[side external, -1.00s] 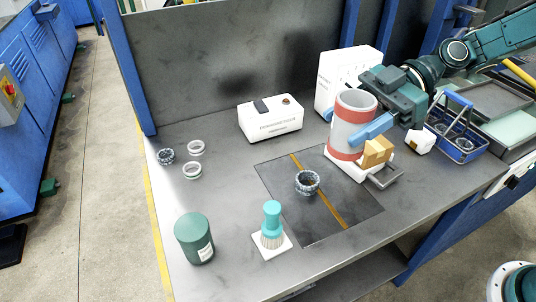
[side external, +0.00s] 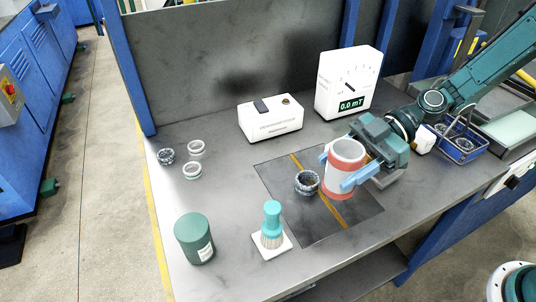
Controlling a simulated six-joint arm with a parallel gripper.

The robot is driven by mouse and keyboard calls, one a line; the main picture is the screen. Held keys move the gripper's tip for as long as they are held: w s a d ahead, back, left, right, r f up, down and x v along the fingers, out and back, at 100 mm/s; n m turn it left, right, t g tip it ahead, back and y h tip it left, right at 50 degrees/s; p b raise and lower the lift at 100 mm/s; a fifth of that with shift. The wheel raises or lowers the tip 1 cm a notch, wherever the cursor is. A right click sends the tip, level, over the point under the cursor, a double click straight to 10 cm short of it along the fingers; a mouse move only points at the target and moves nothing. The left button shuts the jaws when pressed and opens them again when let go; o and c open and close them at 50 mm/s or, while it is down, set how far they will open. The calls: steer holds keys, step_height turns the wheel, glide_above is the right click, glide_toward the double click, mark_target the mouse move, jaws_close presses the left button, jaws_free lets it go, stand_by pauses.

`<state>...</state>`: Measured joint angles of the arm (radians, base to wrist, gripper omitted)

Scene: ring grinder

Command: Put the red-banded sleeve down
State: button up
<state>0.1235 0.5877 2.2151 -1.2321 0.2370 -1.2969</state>
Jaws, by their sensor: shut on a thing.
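The red-banded sleeve (side external: 343,169) is a grey-white cylinder with red bands at its top and bottom. It is upright in my gripper (side external: 335,172), whose blue fingers are shut on its two sides. The sleeve is over the right part of the dark mat (side external: 283,205) with the yellow stripe. I cannot tell whether its bottom touches the mat. A dark speckled ring (side external: 307,183) lies on the mat close to the sleeve's left side.
Two pale rings (side external: 192,171) and another dark ring (side external: 166,156) lie at the left. A green canister (side external: 195,238) and a teal brush (side external: 272,225) stand in front. A white box (side external: 270,119) and a meter reading 0.0 mT (side external: 348,82) stand behind. A blue basket (side external: 460,143) is at right.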

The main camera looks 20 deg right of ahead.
mark_target(337, 189)
steer(key=shift+f, duration=3.2)
steer(key=shift+f, duration=0.15)
steer(key=shift+f, duration=1.8)
steer(key=o, duration=1)
steer(key=shift+f, duration=0.1)
steer(key=shift+d+r, duration=0.1)
steer(key=shift+r, duration=0.1)
steer(key=shift+v, duration=5.9)
